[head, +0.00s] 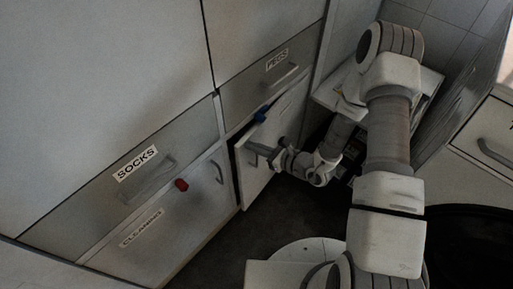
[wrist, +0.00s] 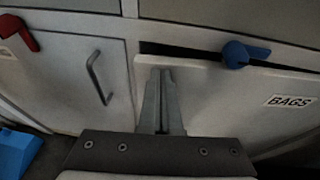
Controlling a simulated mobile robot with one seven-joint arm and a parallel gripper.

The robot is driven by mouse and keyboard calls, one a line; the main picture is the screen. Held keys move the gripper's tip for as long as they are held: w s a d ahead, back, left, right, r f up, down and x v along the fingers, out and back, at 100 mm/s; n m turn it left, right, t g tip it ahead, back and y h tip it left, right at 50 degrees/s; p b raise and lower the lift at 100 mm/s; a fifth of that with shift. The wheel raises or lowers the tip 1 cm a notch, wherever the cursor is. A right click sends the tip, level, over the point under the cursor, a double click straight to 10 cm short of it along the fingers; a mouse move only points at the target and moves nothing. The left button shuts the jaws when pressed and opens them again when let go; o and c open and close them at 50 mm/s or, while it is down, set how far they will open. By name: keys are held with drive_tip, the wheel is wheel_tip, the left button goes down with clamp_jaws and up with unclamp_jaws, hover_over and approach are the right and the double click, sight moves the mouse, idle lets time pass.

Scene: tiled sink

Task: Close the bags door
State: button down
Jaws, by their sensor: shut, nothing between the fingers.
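The bags door (wrist: 225,100), a pale panel with a BAGS label (wrist: 290,101), stands ajar in the wrist view. A dark gap runs along its top edge. In the head view the door (head: 252,182) sticks out from the cabinet front, and its label cannot be read there. A blue turn latch (wrist: 240,54) sits on the frame above the door; it also shows in the head view (head: 262,113). My gripper (wrist: 161,72) is shut and empty, in front of the door's left part near its top edge. I cannot tell whether the fingertips touch it.
Left of it is the cleaning door (head: 165,238), flush, with a bar handle (wrist: 99,78) and a red latch (head: 181,185). Above are the socks drawer (head: 95,205) and pegs drawer (head: 240,95). A blue object (wrist: 16,152) lies at the wrist view's lower left. Dark floor (head: 225,255) is clear in front.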

sight(242, 139)
drive_tip(key=w+a, duration=0.2)
drive_tip(key=a, duration=0.2)
drive_tip(key=shift+w+a, duration=0.25)
drive_tip(key=shift+w, duration=0.15)
drive_tip(key=shift+a+r, duration=0.1)
drive_tip(key=shift+r, duration=0.05)
drive_tip(key=p+v, duration=0.4)
drive_tip(key=v, duration=1.4)
drive_tip(key=shift+d, duration=0.25)
